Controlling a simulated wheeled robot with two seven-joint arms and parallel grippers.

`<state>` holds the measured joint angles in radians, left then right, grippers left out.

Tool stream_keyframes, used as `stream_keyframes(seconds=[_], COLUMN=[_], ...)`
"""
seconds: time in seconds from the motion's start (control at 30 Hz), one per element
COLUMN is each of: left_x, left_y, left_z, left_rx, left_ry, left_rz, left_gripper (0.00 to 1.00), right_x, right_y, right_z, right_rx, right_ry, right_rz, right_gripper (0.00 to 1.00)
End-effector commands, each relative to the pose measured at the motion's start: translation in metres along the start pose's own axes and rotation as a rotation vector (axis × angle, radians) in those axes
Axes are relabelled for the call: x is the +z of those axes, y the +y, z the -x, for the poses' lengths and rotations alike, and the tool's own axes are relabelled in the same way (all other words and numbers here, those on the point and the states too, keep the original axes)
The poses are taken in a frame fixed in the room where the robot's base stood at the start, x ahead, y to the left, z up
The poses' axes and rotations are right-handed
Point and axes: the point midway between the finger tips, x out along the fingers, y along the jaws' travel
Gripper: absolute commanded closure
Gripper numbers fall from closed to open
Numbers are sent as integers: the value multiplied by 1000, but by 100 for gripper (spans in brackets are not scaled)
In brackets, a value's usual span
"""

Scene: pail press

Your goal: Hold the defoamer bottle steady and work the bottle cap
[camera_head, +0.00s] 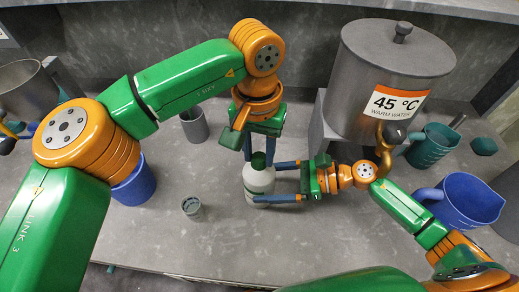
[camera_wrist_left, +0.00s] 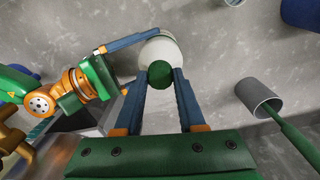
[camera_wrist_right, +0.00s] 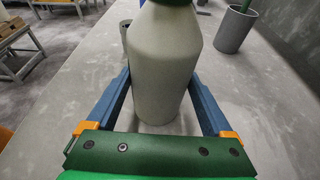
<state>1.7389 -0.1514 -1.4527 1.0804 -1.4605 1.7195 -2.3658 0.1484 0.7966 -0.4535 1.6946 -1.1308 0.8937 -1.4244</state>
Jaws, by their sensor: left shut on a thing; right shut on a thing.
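The defoamer bottle (camera_head: 260,181), pale and white-grey, stands upright on the counter at the middle of the head view. Its green bottle cap (camera_head: 258,160) is on top. My left gripper (camera_head: 258,157) comes from above and is shut on the cap, with one blue finger on each side, as the left wrist view shows the cap (camera_wrist_left: 160,75) between the fingertips. My right gripper (camera_head: 273,182) comes from the right and is shut on the bottle body (camera_wrist_right: 160,75) below the shoulder. The cap is mostly cut off at the top of the right wrist view.
A grey cup (camera_head: 194,126) stands behind left, a small grey cup (camera_head: 192,208) in front left. A blue bucket (camera_head: 134,188) is further left. The warm water tank (camera_head: 390,75), a teal jug (camera_head: 430,150) and a blue jug (camera_head: 466,202) stand right. The counter in front is clear.

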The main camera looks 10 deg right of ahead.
Motion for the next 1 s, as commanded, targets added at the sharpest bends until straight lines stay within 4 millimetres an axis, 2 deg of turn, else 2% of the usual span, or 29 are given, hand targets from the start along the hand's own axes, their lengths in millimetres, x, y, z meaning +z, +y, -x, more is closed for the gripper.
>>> stream_keyframes(seconds=[0.03, 0.07, 0.17, 0.2, 0.47, 0.57, 0.8, 1.0], left_x=[-1, -1, -1, -1, -1, -1, -1, -1], left_y=[0, 0, -1, -1, 0, -1, 0, -1], left_z=[0, 0, 0, 0, 1, 14, 64, 75], left_rx=[1, 0, 0, 0, 0, -2, -2, 0], left_ry=[0, 0, 0, 0, -1, 1, 2, -1], left_rz=[-226, -258, -246, -245, -244, -242, -243, -244], left_gripper=[100, 56, 29, 26, 26, 26, 26, 26], right_x=[0, 0, 0, 0, 0, 0, 0, 0], right_y=[1, 1, 0, 0, 0, 0, 0, 0], right_z=[0, 0, 0, 0, 0, 0, 0, 0], right_rx=[2, 2, 2, 2, 1, 1, 0, 0], right_ry=[0, 0, 0, 0, 0, 0, 0, 0], right_rz=[1, 1, 1, 1, 1, 1, 1, 1], right_gripper=[100, 100, 100, 100, 100, 100, 100, 100])
